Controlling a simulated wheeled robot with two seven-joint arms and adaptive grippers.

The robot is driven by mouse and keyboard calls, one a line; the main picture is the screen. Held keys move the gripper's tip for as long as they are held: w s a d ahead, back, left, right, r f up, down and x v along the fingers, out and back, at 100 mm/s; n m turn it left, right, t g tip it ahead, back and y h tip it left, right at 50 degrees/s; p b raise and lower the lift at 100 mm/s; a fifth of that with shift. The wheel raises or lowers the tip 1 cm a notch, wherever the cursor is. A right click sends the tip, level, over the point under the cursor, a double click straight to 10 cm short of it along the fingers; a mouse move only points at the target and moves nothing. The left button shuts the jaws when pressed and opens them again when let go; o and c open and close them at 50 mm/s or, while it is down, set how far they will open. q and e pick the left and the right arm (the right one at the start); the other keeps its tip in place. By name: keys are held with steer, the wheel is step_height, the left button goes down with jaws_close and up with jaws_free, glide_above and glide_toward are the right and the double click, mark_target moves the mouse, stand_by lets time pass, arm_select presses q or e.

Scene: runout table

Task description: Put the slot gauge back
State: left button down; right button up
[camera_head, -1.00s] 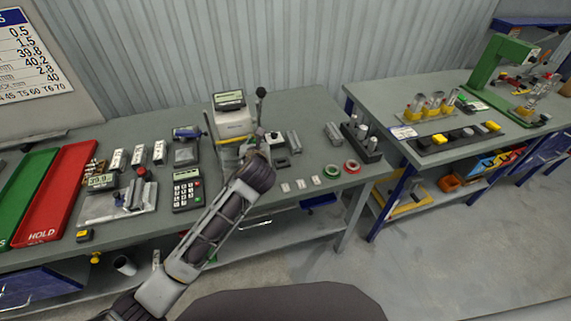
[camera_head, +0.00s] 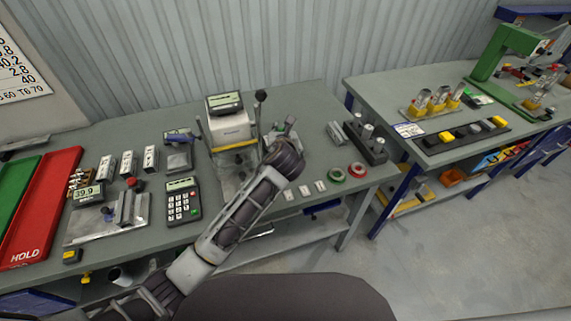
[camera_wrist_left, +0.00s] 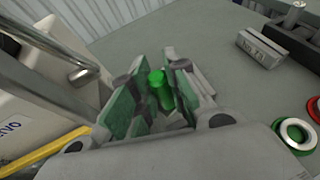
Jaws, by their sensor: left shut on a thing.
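My left gripper (camera_head: 288,128) is over the bench just right of the white machine. In the left wrist view its fingers (camera_wrist_left: 160,92) are shut on a green, round-ended piece (camera_wrist_left: 160,88), which I take for the slot gauge. The rest of that piece is hidden by the fingers, and I cannot tell whether it touches the bench. In the head view the wrist and fingers hide the piece. My right gripper is not in view.
The white machine (camera_head: 230,125) with its lever stands close left of the gripper. A grey block (camera_head: 337,133), a dark holder with pegs (camera_head: 366,145), a green ring (camera_head: 336,175) and a red ring (camera_head: 358,170) are to the right. Bare bench (camera_wrist_left: 215,40) shows beyond the fingers.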

arm_select(q)
steer(key=shift+s+d+r, duration=0.2)
steer(key=shift+w+f, duration=0.1)
steer(key=shift+f, duration=3.05)
steer(key=shift+f, duration=1.9)
steer(key=shift+f, duration=0.35)
steer(key=c, duration=1.4)
jaws_free()
